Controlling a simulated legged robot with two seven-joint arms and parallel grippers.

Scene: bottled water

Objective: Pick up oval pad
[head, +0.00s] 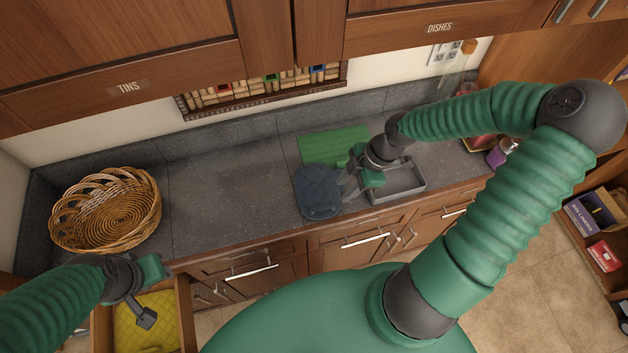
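A dark blue pad (317,192) with a rounded outline lies on the grey counter, left of my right gripper and in front of the green board. My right gripper (351,188) points down at the pad's right edge; its fingers are small and partly overlapped, so I cannot tell whether they grip it. A yellow quilted pad (150,312) lies in the open drawer at the lower left; its full outline is hidden. My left gripper (145,318) hangs over this drawer, and its finger opening is unclear.
A wicker basket (108,212) stands at the counter's left end. A green board (333,146) lies behind the blue pad, and a grey tray (404,180) sits right of my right gripper. The counter between basket and blue pad is clear. Wall cabinets (130,80) overhang the counter.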

